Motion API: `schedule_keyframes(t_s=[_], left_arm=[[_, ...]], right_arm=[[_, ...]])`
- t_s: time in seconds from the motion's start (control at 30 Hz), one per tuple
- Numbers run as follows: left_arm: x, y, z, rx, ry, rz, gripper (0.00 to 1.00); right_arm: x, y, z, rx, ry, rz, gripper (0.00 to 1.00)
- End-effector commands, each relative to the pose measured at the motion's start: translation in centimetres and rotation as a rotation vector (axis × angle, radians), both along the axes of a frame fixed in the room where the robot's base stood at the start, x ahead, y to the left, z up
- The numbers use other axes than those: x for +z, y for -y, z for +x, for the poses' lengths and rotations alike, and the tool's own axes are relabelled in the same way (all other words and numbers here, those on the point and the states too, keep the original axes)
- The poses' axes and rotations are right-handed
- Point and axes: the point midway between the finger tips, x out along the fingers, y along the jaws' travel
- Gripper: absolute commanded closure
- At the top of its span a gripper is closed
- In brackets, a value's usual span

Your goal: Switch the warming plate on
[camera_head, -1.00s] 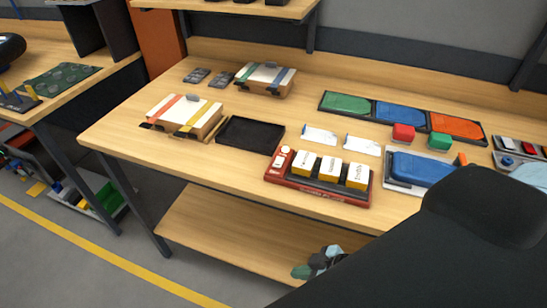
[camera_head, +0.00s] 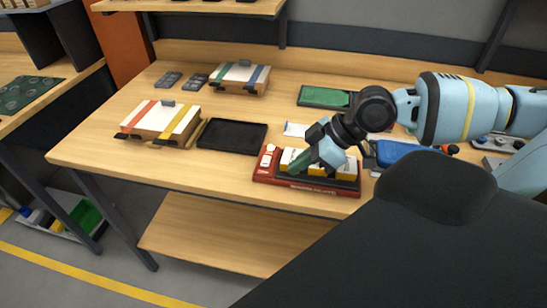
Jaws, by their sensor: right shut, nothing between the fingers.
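The warming plate (camera_head: 262,178) is a low red unit with a dark top near the table's front edge. On its left end is a narrow red panel with a white round knob (camera_head: 270,148) and a pale part below it. Several yellow-and-white blocks (camera_head: 287,158) stand on its dark top, partly hidden by my right gripper. My right gripper (camera_head: 296,167) is shut and empty, pointing down and left over the blocks, to the right of the knob. I cannot tell whether it touches a block. My left gripper is not in view.
A black tray (camera_head: 232,136) lies left of the plate. Two striped boxes (camera_head: 160,120) (camera_head: 240,77) stand farther left and back. A blue item (camera_head: 392,152) is right of the plate. The front left tabletop is clear.

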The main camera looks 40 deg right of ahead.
Motion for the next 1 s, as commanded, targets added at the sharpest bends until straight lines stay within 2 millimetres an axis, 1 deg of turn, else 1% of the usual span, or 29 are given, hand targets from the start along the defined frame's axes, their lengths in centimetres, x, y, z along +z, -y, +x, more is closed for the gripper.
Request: schedule_keyframes(t_s=[0.03, 0.1, 0.2, 0.3, 0.37, 0.47, 0.77, 0.87, 1.0], left_arm=[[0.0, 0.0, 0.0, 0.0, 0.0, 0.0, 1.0], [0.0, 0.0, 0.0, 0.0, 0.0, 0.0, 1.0], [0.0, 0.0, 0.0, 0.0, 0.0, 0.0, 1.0], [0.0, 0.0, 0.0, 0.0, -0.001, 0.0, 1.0], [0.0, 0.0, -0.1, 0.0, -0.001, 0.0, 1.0], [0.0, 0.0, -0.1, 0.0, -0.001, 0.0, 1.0], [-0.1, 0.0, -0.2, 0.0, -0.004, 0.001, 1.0], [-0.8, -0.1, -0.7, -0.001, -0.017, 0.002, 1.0], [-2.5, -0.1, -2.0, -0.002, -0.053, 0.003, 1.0]], right_arm=[[1.5, 1.0, 0.6, -0.024, 0.019, -0.004, 1.0], [3.3, 1.9, 1.2, -0.055, 0.039, 0.006, 1.0], [5.3, 2.9, 1.9, -0.09, 0.066, 0.015, 1.0], [6.5, 3.5, 2.2, -0.112, 0.08, 0.022, 1.0], [6.9, 3.7, 2.3, -0.121, 0.086, 0.026, 1.0], [7.1, 3.8, 2.4, -0.126, 0.089, 0.028, 1.0], [7.0, 3.7, 2.4, -0.125, 0.087, 0.028, 1.0], [6.4, 3.5, 2.6, -0.124, 0.082, 0.029, 1.0], [4.9, 2.8, 3.4, -0.123, 0.076, 0.029, 1.0]])
